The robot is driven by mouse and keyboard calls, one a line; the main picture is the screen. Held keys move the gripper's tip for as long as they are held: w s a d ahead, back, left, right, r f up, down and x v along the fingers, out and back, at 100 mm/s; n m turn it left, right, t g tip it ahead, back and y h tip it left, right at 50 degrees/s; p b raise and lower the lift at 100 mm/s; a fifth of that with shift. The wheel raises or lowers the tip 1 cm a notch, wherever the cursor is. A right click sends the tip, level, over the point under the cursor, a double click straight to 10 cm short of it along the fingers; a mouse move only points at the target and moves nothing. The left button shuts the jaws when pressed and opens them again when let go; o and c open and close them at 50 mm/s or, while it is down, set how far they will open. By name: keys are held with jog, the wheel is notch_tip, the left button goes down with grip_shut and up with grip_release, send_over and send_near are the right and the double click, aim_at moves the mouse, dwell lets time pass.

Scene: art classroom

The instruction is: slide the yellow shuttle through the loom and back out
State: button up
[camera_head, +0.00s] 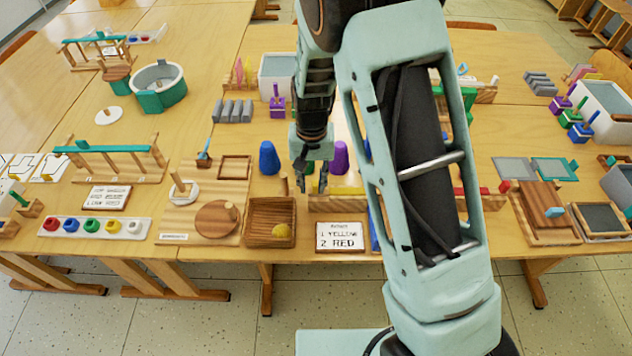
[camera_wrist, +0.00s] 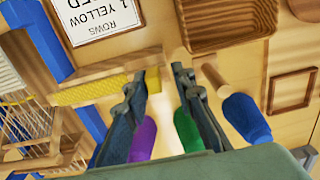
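The yellow shuttle (camera_head: 347,190) is a thin yellow bar lying near the front of the table, right of my gripper, partly hidden by my arm. In the wrist view the yellow shuttle (camera_wrist: 95,92) passes behind the left finger, its end showing just inside the gap. My gripper (camera_head: 312,187) points down; in the wrist view its fingers (camera_wrist: 163,78) stand apart with nothing clasped between them. The loom (camera_wrist: 35,125), with pale threads and blue posts, is at the left of the wrist view. In the head view my arm hides most of it.
A wooden tray (camera_head: 250,219) with a yellow ball and a row card (camera_head: 340,236) are in front. A blue cup (camera_head: 269,158) and a purple cup (camera_head: 340,157) stand behind. A wooden peg (camera_wrist: 215,78) is close to the right finger.

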jog(key=shift+d, duration=0.1)
jog(key=shift+r, duration=0.1)
notch_tip(320, 180, up, 12)
jog(key=shift+f, duration=0.1)
dwell(0.4)
dwell(0.4)
